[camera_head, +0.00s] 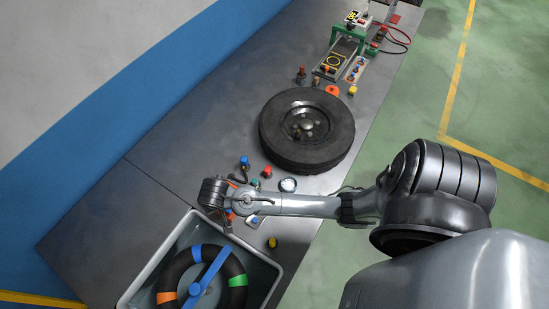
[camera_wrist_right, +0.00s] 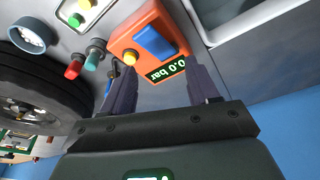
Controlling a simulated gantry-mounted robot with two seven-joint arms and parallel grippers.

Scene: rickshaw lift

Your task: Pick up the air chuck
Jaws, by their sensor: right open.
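An orange device (camera_wrist_right: 145,34) with a blue pad, a yellow button and a display reading "0.0 bar" lies on the bench in the right wrist view. My right gripper (camera_wrist_right: 152,66) is open, with its two dark fingers apart on either side of the device's near end. I see no grip on it. No part is clearly recognisable as an air chuck, so I cannot tell whether the device is it or bears it. In the head view my right arm reaches in from the right over the bench and hides most of this spot. My left gripper is not in view.
A black tire (camera_head: 275,142) lies on the bench (camera_head: 190,125). A grey bin (camera_head: 152,272) with a ring in coloured bands stands at the front. A red-capped valve (camera_wrist_right: 74,68) and a green-capped valve (camera_wrist_right: 92,61) stand beside the device. A green-framed fixture (camera_head: 336,34) is at the far end.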

